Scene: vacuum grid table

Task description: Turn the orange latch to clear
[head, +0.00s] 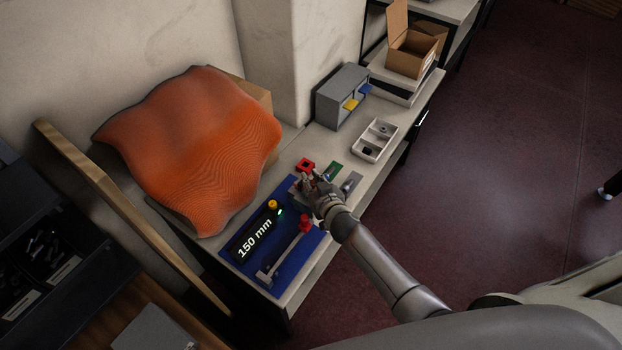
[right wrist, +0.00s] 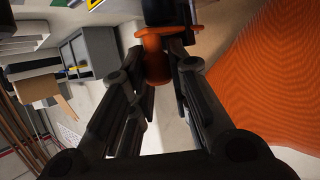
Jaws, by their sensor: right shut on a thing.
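My right gripper (head: 309,188) is over the far right end of the blue mat (head: 296,262). In the right wrist view its two fingers (right wrist: 158,75) are closed on the orange latch (right wrist: 156,62), a short rounded orange piece with a flange, under a dark part. In the head view the hand hides the latch, so its turn angle cannot be told. My left gripper is not in view.
A black "150 mm" display (head: 256,239), a yellow knob (head: 272,204) and a red knob (head: 306,222) are near the hand. A red block (head: 305,165) sits just beyond it. A large wavy orange panel (head: 190,145) stands left. A white tray (head: 374,140) lies farther back.

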